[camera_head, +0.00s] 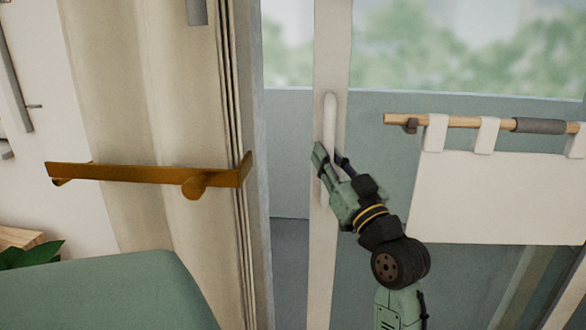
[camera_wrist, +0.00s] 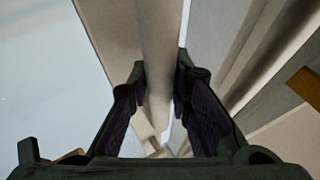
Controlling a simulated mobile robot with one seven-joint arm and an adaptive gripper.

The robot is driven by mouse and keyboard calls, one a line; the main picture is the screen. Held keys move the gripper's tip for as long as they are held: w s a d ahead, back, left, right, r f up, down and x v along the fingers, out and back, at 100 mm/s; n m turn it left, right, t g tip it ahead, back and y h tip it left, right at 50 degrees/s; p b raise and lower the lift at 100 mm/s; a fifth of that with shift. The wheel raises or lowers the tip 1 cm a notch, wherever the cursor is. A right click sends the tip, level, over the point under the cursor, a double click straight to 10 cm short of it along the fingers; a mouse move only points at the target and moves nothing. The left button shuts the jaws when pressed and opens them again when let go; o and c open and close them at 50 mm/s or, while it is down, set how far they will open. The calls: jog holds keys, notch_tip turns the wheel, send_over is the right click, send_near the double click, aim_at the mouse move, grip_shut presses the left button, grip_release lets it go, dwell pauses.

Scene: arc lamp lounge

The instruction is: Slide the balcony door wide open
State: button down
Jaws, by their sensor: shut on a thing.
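The balcony door shows in the head view as a pale upright frame (camera_head: 331,50) with a glass pane to its right. A white vertical bar handle (camera_head: 330,115) is fixed on this frame. My gripper (camera_head: 329,160) is shut on the lower part of the handle. In the wrist view the handle (camera_wrist: 160,45) runs between my two fingers (camera_wrist: 158,100). A gap lies between the door frame and the jamb (camera_head: 256,180) to its left, so the door stands partly open.
A cream curtain (camera_head: 150,100) hangs left of the opening, with a brown wooden bar (camera_head: 130,173) in front of it. A white cloth (camera_head: 490,198) hangs from a wooden rod (camera_head: 470,122) right of my gripper. A green upholstered piece (camera_head: 110,295) fills the lower left.

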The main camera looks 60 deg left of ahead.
jog(key=shift+s+a+n+g, duration=0.3)
jog(key=shift+s+a+g, duration=0.3)
jog(key=shift+s, duration=0.1)
jog(key=c, duration=1.8)
grip_release()
jog(key=shift+s+a, duration=0.25)
jog(key=shift+o, duration=1.4)
jog(key=shift+w+d, duration=0.1)
jog(key=shift+w, duration=0.05)
jog(key=shift+o, duration=0.3)
jog(key=shift+w+d, duration=0.1)
jog(key=shift+w, duration=0.05)
jog(key=shift+d, duration=0.15)
jog(key=v, duration=1.1)
jog(key=shift+d+f, duration=0.2)
jog(key=shift+d, duration=0.1)
